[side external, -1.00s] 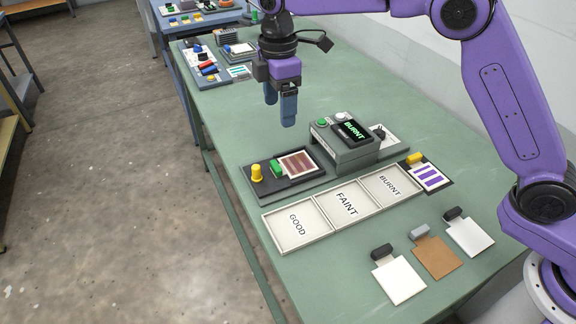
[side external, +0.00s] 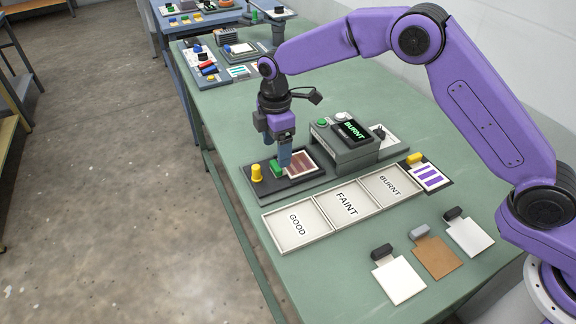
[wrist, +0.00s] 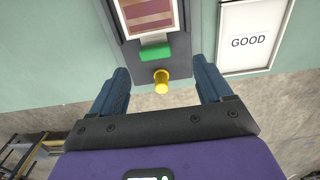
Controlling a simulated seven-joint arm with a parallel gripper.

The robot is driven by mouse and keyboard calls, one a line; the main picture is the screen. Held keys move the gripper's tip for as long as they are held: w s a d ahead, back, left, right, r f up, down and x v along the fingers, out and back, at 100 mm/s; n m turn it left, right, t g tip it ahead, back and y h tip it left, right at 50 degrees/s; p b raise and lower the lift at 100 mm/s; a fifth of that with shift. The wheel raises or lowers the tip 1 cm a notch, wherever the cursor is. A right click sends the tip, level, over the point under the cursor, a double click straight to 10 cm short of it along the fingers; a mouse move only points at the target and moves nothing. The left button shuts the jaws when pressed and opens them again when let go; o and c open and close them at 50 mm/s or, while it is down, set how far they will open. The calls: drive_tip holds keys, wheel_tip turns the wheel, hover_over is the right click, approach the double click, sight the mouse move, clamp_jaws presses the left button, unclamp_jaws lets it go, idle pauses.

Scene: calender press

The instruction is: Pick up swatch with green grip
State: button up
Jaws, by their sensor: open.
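The swatch with the green grip lies on the dark tray (side external: 259,190) of the press. Its brown striped face (side external: 302,168) and green grip (side external: 275,170) show in the side view. In the wrist view the swatch (wrist: 149,15) is at the top, with the green grip (wrist: 155,52) below it, nearer my gripper. My gripper (side external: 284,163) is low over the tray, close by the green grip; whether it touches cannot be told. In the wrist view its blue fingers (wrist: 163,92) are spread wide and empty, with the yellow knob (wrist: 162,78) showing between them.
The press (side external: 343,150) with its BURNT display stands behind the tray. Bins marked GOOD (side external: 297,228), FAINT (side external: 345,203) and BURNT (side external: 390,183) line the front. A purple-striped swatch (side external: 430,177) with a yellow grip lies at right. Several plain swatches (side external: 436,257) lie nearer.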

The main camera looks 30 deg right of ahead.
sight(275, 165)
drive_tip(key=shift+w+a+f, duration=0.1)
drive_tip(key=shift+w+f, duration=0.1)
drive_tip(key=shift+f, duration=1.2)
drive_tip(key=shift+w+a+f, duration=0.1)
drive_tip(key=shift+w+f, duration=0.05)
drive_tip(key=shift+f, duration=1.25)
drive_tip(key=shift+c, duration=0.4)
drive_tip(key=c, duration=1)
